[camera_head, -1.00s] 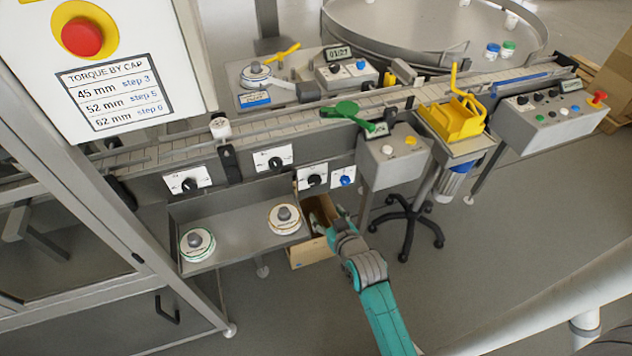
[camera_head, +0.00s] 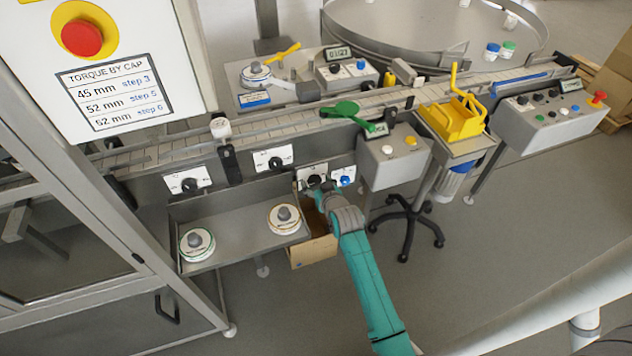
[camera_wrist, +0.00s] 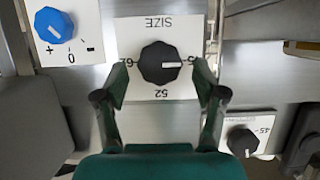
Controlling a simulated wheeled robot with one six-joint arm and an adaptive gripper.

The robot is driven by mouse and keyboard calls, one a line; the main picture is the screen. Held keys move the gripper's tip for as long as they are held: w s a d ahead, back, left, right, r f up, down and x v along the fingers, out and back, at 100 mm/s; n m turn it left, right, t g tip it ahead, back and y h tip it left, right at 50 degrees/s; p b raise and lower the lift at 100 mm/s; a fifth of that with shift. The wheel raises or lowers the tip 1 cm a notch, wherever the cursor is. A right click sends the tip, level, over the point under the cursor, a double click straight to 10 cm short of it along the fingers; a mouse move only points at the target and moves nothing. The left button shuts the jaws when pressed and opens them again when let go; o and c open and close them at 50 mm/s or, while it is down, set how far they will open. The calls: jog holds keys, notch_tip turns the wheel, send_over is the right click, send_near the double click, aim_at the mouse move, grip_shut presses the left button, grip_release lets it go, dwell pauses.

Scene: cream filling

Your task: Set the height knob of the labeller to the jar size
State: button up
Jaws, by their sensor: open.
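A black knob (camera_wrist: 160,63) on a white plate marked SIZE (camera_wrist: 133,35) shows upside down in the wrist view. Its plate reads 62 at left, 52 at bottom and a partly covered 45 at right. The knob's white mark points right, toward the 45. My gripper (camera_wrist: 161,78) is open, with one finger on each side of this knob; I cannot tell whether they touch it. In the head view my gripper (camera_head: 316,188) is at the plate (camera_head: 312,171) on the conveyor's front and partly hides the knob.
A blue knob (camera_wrist: 54,25) marked +, 0 and - sits beside the plate. Another black knob (camera_wrist: 242,141) is at lower right in the wrist view. An open cardboard box (camera_head: 313,252) is below my arm. A shelf (camera_head: 235,240) holds two round pieces.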

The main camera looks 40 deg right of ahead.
jog(key=shift+w+d+f, duration=0.2)
jog(key=shift+w+f, duration=0.05)
jog(key=shift+w, duration=0.35)
jog(key=c, duration=1.1)
